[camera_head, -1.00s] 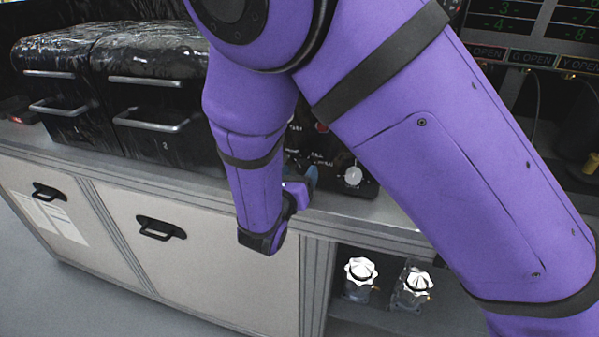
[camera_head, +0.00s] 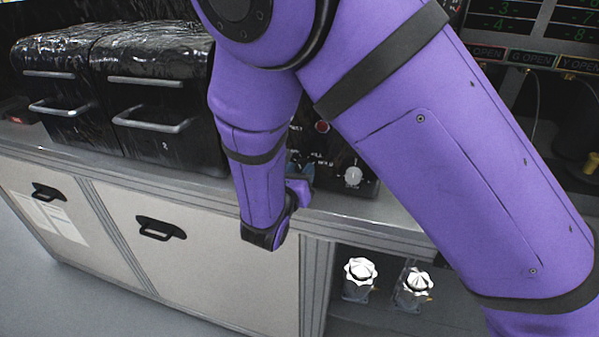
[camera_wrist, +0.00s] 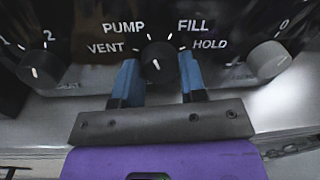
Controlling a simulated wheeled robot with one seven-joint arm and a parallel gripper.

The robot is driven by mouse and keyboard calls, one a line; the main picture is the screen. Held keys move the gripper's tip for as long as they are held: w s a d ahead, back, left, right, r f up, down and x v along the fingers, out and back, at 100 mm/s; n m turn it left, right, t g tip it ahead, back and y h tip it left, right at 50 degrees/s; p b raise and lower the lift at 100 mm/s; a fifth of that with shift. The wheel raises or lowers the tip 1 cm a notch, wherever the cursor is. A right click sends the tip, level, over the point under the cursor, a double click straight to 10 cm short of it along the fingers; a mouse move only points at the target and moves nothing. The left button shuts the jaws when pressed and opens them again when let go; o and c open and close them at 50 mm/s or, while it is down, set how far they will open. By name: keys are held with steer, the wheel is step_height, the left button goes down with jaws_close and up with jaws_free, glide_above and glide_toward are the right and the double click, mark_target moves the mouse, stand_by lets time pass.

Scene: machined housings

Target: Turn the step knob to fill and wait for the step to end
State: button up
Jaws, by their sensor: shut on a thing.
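The step knob (camera_wrist: 158,64) is a black round knob on a dark panel, ringed by the words VENT, PUMP, FILL and HOLD in the wrist view. My gripper (camera_wrist: 158,66) has its two blue fingers on the left and right sides of the knob and is shut on it. A short white mark shows low on the knob's face; I cannot tell for sure which word it is set to. In the head view my purple arm hides the knob and most of the fingers.
Other knobs flank it, one at left (camera_wrist: 40,66) and one at right (camera_wrist: 268,62). A red button (camera_head: 321,127) sits on the panel. Two black wrapped boxes with handles (camera_head: 160,125) stand left on the counter.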

steer(key=m, duration=0.4)
steer(key=shift+m+y, duration=0.3)
steer(key=shift+m, duration=1.7)
steer(key=o, duration=0.9)
steer(key=shift+s, duration=0.1)
steer(key=v, duration=1)
steer(key=shift+s+a+r, duration=0.2)
steer(key=shift+s+r, duration=0.05)
steer(key=shift+s, duration=0.1)
